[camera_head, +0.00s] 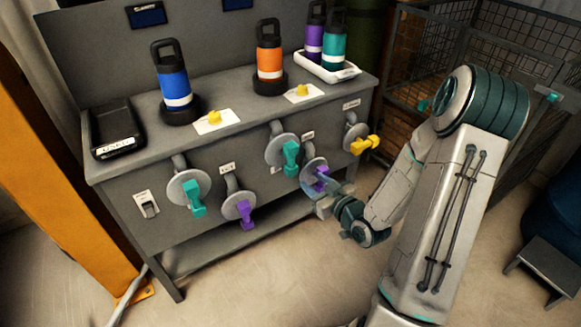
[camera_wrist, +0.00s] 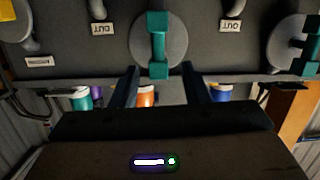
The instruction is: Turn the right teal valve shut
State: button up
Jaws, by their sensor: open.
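The right teal valve (camera_head: 290,156) is on the front panel of the grey bench, a teal handle on a round grey disc. In the wrist view, which is upside down, its handle (camera_wrist: 158,45) stands upright in the middle. My gripper (camera_head: 309,183) is open and empty, just below and right of this valve in the head view, overlapping a purple valve (camera_head: 322,177). In the wrist view the two fingers (camera_wrist: 160,80) are spread wider than the handle, one to each side of its line. I cannot tell how far the fingertips are from it.
The left teal valve (camera_head: 193,196), another purple valve (camera_head: 243,212) and a yellow valve (camera_head: 364,145) share the panel. Blue (camera_head: 172,85) and orange (camera_head: 269,58) bottles stand on top, with a white tray (camera_head: 345,74). A wire cage (camera_head: 420,45) stands at right.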

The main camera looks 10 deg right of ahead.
aim_at(293, 159)
jog(key=w+a, duration=0.1)
jog(key=w, duration=0.3)
jog(key=w+a+t, duration=0.1)
jog(key=w+a, duration=0.1)
jog(key=w, duration=0.2)
jog(key=w+a+m+t+b, duration=0.1)
jog(key=w, duration=0.3)
jog(key=shift+w+a+f, duration=0.1)
jog(key=shift+w+a, duration=0.05)
jog(key=shift+w, duration=0.05)
grip_shut()
